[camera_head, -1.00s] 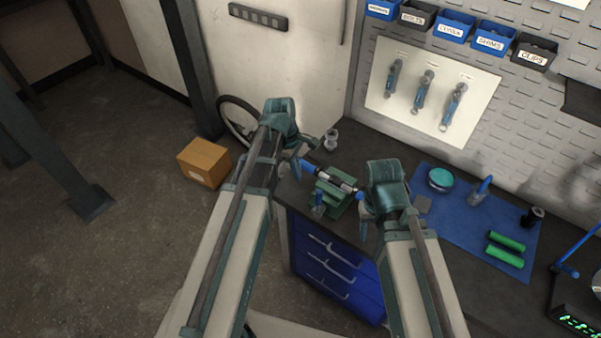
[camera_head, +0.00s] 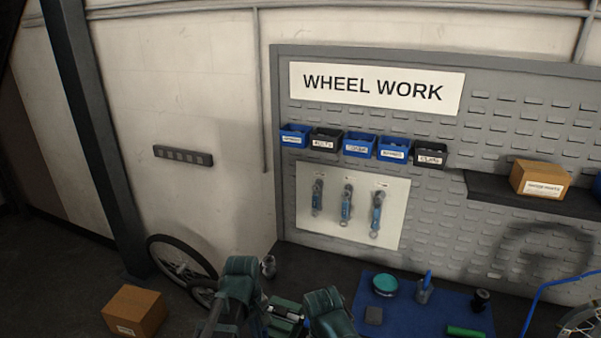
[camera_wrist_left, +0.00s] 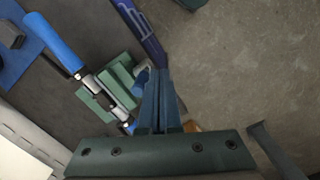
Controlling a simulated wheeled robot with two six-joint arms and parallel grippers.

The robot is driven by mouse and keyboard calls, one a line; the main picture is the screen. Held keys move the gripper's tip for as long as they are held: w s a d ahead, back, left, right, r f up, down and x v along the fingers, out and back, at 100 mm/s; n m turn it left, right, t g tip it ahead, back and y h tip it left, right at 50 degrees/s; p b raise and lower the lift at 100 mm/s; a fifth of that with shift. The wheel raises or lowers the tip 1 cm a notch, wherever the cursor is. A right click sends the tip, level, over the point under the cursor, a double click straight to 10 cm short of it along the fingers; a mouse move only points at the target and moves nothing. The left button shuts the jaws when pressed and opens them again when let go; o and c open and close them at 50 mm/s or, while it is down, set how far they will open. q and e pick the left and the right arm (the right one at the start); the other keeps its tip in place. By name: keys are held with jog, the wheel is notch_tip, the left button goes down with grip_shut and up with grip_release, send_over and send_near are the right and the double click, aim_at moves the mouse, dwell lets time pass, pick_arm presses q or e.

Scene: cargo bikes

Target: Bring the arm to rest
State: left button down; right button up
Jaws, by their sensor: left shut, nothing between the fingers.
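My left gripper (camera_wrist_left: 160,100) is shut with nothing between its blue fingers in the left wrist view. Its fingers point over the floor, beside the bench edge, and partly overlap the green vise in the picture. In the head view my left wrist housing (camera_head: 241,278) is at the bottom, left of the green vise (camera_head: 285,311); its fingertips are hidden. My right wrist housing (camera_head: 328,308) is just right of the vise, its fingers not visible. A blue and silver rod (camera_wrist_left: 62,50) runs to the vise in the left wrist view.
A blue mat (camera_head: 408,316) on the bench holds a teal round tin (camera_head: 385,284), a green grip (camera_head: 466,331) and small items. A cardboard box (camera_head: 134,310) and a wheel (camera_head: 180,260) stand left of the bench. A pegboard (camera_head: 440,215) rises behind it.

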pick_arm(q)
jog(key=s+d+f+m+y+b, duration=0.2)
jog(key=s+d+f+m+b, duration=0.3)
jog(key=m, duration=0.7)
jog(key=s+d+f, duration=0.1)
jog(key=s+f, duration=0.1)
jog(key=s, duration=0.1)
jog(key=shift+s+f+b, duration=0.25)
jog(key=shift+s+b, duration=0.05)
pick_arm(e)
notch_tip(320, 180, down, 8)
jog(key=shift+r, duration=0.2)
pick_arm(q)
jog(key=shift+d, duration=0.1)
